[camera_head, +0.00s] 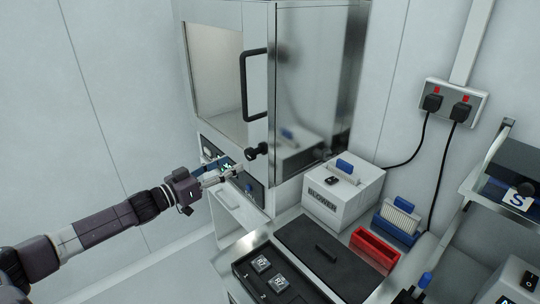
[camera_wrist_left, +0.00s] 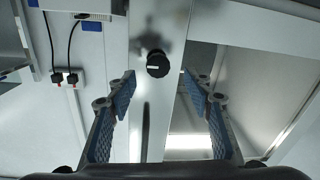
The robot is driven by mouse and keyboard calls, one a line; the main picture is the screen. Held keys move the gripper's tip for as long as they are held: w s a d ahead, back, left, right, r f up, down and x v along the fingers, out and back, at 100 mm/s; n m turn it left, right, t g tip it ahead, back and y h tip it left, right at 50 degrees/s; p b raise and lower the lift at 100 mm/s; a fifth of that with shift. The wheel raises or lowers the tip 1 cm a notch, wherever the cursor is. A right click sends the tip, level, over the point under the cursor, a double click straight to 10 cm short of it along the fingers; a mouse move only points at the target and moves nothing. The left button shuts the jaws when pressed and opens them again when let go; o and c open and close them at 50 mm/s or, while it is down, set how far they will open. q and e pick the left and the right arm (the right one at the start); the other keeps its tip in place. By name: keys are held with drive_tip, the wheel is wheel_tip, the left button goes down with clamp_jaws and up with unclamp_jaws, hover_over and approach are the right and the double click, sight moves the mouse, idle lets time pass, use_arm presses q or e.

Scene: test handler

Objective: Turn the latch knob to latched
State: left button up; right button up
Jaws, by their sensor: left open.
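The latch knob (camera_head: 252,154) is a round black knob on the front of the handler cabinet (camera_head: 318,90), near the bottom edge of its door. In the left wrist view the knob (camera_wrist_left: 158,65) has a short white mark that lies about level in the picture. My left gripper (camera_head: 234,171) reaches in from the left, just below and left of the knob in the head view. In the left wrist view its fingers (camera_wrist_left: 160,88) are open and empty, with the knob ahead between the tips, apparently not touched. My right gripper is not in view.
A black door handle (camera_head: 246,85) stands out above the knob. A small control panel (camera_head: 217,155) lies behind my left gripper. A white blower box (camera_head: 340,198), red bin (camera_head: 375,250) and black tray (camera_head: 272,282) fill the bench to the right. Left of the cabinet is bare wall.

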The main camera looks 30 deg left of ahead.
sight(248, 155)
use_arm(q)
drive_tip(key=x, duration=0.2)
drive_tip(key=p+x, duration=0.1)
drive_tip(key=x, duration=0.1)
drive_tip(key=shift+s+d+r, duration=0.1)
drive_tip(key=shift+r, duration=0.15)
drive_tip(key=shift+x, duration=1)
drive_tip(key=shift+w+d+f+p, duration=0.1)
drive_tip(key=shift+w+d+p, duration=0.2)
drive_tip(key=shift+w, duration=0.3)
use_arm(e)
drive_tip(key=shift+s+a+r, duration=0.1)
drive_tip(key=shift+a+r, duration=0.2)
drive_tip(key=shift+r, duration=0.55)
use_arm(q)
drive_tip(key=c, duration=1.2)
drive_tip(key=shift+o, duration=0.2)
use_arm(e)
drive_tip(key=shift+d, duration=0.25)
